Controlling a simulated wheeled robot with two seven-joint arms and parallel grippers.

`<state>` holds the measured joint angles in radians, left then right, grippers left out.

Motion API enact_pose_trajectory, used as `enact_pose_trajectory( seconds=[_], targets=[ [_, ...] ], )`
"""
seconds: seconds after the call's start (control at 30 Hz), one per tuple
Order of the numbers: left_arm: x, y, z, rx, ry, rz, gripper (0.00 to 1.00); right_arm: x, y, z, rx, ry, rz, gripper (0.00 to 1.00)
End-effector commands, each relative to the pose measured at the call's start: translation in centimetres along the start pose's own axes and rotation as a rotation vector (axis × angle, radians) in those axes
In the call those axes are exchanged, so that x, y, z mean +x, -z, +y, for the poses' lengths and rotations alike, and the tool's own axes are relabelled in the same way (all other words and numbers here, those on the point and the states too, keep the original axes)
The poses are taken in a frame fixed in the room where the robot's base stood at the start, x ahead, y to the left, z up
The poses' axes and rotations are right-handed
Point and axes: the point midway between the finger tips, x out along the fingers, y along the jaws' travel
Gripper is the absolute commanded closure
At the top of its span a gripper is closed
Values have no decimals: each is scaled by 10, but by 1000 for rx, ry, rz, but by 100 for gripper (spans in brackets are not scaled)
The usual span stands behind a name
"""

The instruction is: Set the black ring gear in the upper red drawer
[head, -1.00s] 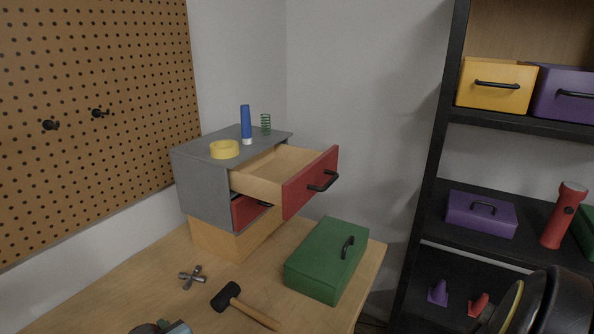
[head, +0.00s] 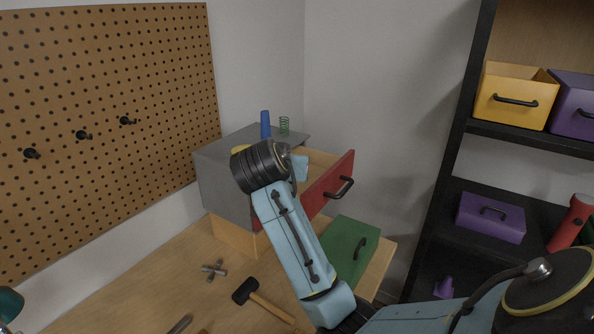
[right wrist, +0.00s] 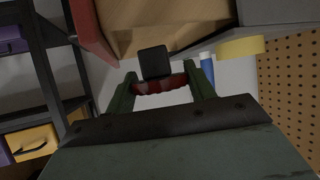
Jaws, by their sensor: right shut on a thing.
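In the right wrist view my right gripper (right wrist: 160,86) is shut on a small dark piece, apparently the black ring gear (right wrist: 154,62) seen edge-on. A red ridged part shows between the fingers. The upper red drawer (head: 333,182) is pulled open; my arm hides part of its inside. In the right wrist view the drawer's wooden body (right wrist: 185,25) is close beyond the fingertips. I cannot tell whether the gear touches it. My left gripper is not in view.
A yellow ring (right wrist: 241,47), blue tube (head: 265,124) and green spring (head: 284,126) are on the cabinet top. A green box (head: 346,240), hammer (head: 262,300) and metal cross-shaped part (head: 214,270) lie on the bench. Black shelving (head: 462,165) stands at right.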

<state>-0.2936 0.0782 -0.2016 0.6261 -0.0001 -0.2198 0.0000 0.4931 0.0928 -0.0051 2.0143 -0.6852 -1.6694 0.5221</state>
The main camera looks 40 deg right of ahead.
Motion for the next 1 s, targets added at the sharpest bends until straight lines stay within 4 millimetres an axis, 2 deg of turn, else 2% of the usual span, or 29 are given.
enact_pose_trajectory(
  seconds=[0.2, 0.33, 0.57, 0.8, 1.0],
  targets=[
    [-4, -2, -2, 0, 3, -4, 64, 59, 1, 1, -4, -5, 0, 72],
    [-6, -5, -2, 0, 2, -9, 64, 85, 2, 0, -2, -1, 1, 72],
    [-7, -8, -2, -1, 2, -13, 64, 104, 2, 0, -2, 1, 1, 72],
    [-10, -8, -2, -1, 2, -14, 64, 134, -3, 0, -3, 1, 0, 72],
    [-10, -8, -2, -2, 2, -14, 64, 138, -4, -1, -1, 3, 2, 72]
  ],
)
